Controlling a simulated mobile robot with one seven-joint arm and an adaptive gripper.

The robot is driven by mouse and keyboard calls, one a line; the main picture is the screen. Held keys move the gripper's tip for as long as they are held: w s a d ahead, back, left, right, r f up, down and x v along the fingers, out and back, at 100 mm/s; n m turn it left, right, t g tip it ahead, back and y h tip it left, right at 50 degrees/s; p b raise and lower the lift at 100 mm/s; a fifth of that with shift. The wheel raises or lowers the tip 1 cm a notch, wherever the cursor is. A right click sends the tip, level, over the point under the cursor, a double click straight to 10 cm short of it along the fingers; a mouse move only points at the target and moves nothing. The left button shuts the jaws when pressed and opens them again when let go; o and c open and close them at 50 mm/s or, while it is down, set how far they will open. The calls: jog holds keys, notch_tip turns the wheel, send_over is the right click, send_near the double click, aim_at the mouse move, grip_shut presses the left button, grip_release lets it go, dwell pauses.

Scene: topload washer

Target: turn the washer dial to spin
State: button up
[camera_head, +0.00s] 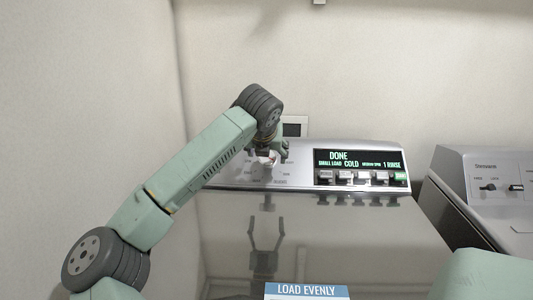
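The topload washer's sloped control panel (300,180) stands across the back of the machine. The dial (263,168) sits on its left part, partly covered by my gripper (268,156). My gripper comes down over the dial from above. Its fingers are small and partly hidden, so I cannot tell whether they touch the dial or how far apart they are. The display (358,159) reads DONE, SMALL LOAD, COLD, MEDIUM SPIN, 1 RINSE. The dial's pointer and most labels around it are too small to read.
A row of buttons (350,175) lies below the display, with a green one (400,177) at the right end. The shiny closed lid (340,240) has a LOAD EVENLY label (306,291). A second machine (490,185) stands at the right. A wall (90,100) rises at the left.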

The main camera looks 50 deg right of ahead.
aim_at(267, 159)
jog(key=shift+p+x, duration=0.6)
jog(key=shift+x, duration=1.75)
jog(key=c, duration=1.2)
jog(key=shift+o, duration=0.2)
